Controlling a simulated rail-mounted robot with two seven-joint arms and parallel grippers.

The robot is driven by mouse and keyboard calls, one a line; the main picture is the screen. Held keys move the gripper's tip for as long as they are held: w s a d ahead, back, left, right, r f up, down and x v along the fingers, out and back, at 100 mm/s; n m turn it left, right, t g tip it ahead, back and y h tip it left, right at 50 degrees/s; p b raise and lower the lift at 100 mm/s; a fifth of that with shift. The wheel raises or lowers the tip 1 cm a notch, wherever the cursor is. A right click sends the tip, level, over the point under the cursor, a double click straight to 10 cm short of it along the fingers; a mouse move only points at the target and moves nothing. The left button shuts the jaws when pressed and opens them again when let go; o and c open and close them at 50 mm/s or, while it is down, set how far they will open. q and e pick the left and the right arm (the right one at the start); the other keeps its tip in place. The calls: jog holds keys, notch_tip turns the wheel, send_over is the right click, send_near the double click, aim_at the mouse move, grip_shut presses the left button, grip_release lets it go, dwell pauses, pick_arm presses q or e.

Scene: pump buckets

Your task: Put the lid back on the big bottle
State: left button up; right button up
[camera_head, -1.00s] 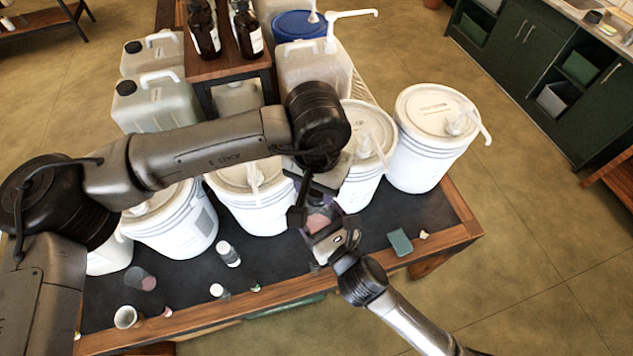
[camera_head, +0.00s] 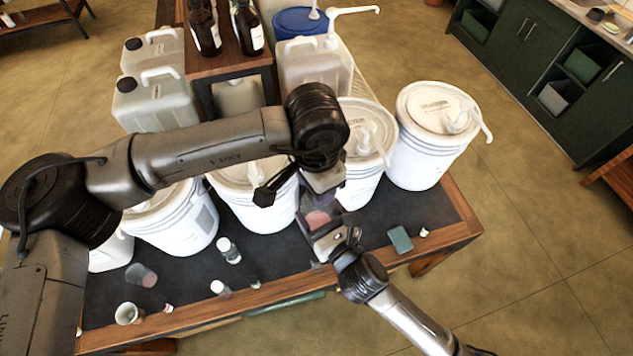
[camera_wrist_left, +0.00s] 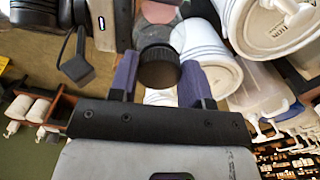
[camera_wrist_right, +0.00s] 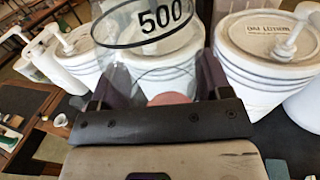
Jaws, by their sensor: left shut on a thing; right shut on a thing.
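My left gripper (camera_head: 322,192) is shut on a black ribbed lid (camera_wrist_left: 159,66), which shows between its purple fingers in the left wrist view. My right gripper (camera_head: 338,232) is shut on a clear bottle (camera_head: 317,219) with pinkish content, over the table's front edge. In the right wrist view the bottle (camera_wrist_right: 150,30) carries a black oval with "500". The left gripper is just above the bottle, with the lid near its top. The bottle's mouth is hidden, so I cannot tell whether the lid touches it.
White pump buckets (camera_head: 432,135) stand in a row behind the grippers. Small bottles (camera_head: 229,250), a cup (camera_head: 129,314) and a clear vessel with pink content (camera_head: 141,275) are on the dark table at left front. A green block (camera_head: 400,239) lies to the right.

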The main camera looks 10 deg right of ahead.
pick_arm(q)
jog(key=o, duration=0.9)
jog(key=shift+c, duration=0.2)
jog(key=shift+r, duration=0.1)
jog(key=shift+r, duration=2.15)
jog(key=shift+c, duration=0.3)
